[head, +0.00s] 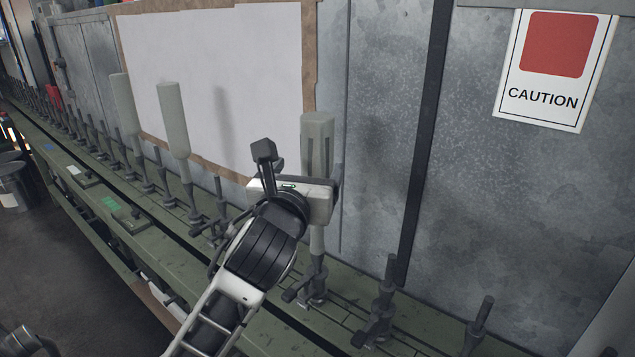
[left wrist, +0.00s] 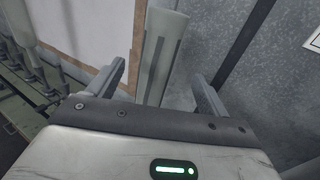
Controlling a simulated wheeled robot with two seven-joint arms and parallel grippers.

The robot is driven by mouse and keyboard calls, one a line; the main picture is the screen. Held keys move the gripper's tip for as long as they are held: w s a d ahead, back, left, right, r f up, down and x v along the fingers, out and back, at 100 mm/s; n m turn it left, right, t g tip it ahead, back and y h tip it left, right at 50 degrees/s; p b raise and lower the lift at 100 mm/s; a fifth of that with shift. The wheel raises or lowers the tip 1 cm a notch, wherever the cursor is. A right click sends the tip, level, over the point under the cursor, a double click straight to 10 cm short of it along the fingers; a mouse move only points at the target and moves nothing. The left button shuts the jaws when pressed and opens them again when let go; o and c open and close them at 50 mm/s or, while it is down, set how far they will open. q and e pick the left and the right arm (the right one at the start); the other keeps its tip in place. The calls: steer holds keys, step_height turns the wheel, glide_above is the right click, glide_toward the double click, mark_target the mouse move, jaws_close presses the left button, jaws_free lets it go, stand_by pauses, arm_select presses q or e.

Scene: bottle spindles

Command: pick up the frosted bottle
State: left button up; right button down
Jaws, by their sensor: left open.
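A pale grey-green bottle (head: 318,128) stands upside down on a spindle just beyond my left gripper. It has darker vertical stripes and appears to be the frosted bottle. My left gripper (head: 300,165) is open, with one finger on each side of the bottle. The left wrist view shows the bottle (left wrist: 162,50) between the two spread fingers (left wrist: 163,88), with a gap on either side. The gripper body hides part of the bottle in both views.
Two similar pale bottles (head: 173,118) (head: 122,104) stand on spindles to the left. A row of bare spindles runs along the green rail (head: 350,275), including one to the right (head: 384,300). A metal wall with a white board (head: 215,70) stands close behind.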

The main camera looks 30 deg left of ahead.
mark_target(314, 155)
arm_select(q)
steer(key=x, duration=0.4)
steer(key=shift+w+a+r, duration=0.15)
steer(key=shift+w, duration=0.25)
steer(key=shift+w+a, duration=0.2)
steer(key=shift+w, duration=0.25)
steer(key=x, duration=0.5)
steer(key=shift+p, duration=0.4)
jaws_close()
step_height(314, 155, up, 10)
steer(key=shift+r+p, duration=0.1)
steer(key=shift+p, duration=0.45)
arm_select(e)
steer(key=shift+s+d+r, duration=0.2)
steer(key=shift+s+r, duration=0.05)
steer(key=shift+s, duration=0.2)
